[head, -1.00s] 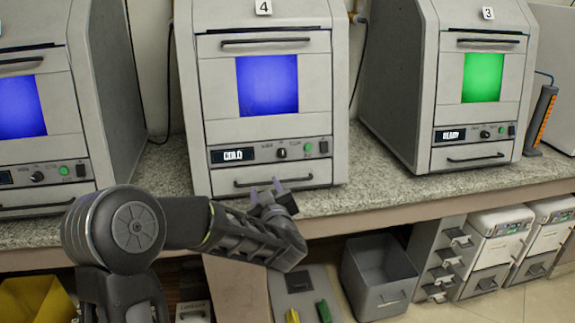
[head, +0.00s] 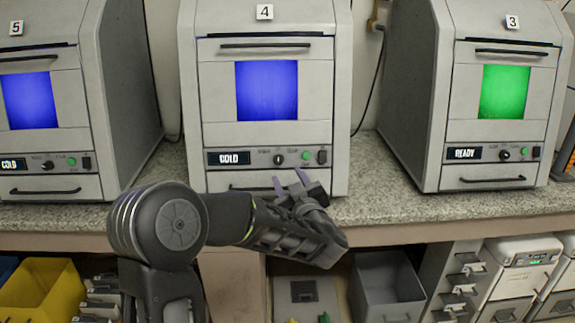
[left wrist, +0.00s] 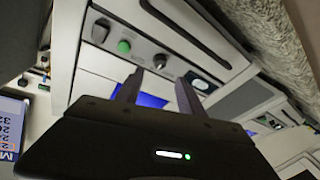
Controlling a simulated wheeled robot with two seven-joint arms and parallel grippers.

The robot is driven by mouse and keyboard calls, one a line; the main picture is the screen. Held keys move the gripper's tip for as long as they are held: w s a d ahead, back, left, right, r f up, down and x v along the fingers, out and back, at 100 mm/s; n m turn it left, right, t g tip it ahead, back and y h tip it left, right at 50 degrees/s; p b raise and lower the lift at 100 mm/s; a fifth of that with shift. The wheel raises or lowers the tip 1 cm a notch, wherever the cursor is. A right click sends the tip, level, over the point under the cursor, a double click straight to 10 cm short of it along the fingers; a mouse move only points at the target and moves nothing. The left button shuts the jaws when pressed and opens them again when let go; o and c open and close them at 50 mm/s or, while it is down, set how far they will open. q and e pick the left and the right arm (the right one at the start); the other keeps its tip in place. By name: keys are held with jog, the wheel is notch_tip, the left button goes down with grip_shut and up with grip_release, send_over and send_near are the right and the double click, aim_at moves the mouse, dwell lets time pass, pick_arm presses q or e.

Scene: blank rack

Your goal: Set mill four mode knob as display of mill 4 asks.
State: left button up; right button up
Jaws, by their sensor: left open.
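Mill 4 (head: 316,96) stands in the middle of the head view with a blue window. Its display (head: 228,158) reads COLD. The mode knob (head: 279,160) is a small dark knob right of the display, with a green button (head: 306,155) and a dark switch beside it. The knob also shows in the left wrist view (left wrist: 160,62), just past the fingertips. My left gripper (head: 290,180) is open and empty, in front of the mill's lower drawer, below the knob and apart from it. It shows in the left wrist view (left wrist: 158,88) too. My right gripper is not in view.
Mill 5 (head: 120,90) stands at left, reading COLD; mill 3 (head: 420,90) at right has a green window and reads READY. The granite counter (head: 390,200) runs beneath them. Below are a yellow bin (head: 40,295) and a grey bin (head: 385,290).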

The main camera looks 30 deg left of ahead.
aim_at(279, 162)
pick_arm(q)
jog(key=x, duration=0.8)
jog(key=shift+d, duration=0.1)
jog(key=shift+c, duration=0.5)
grip_shut()
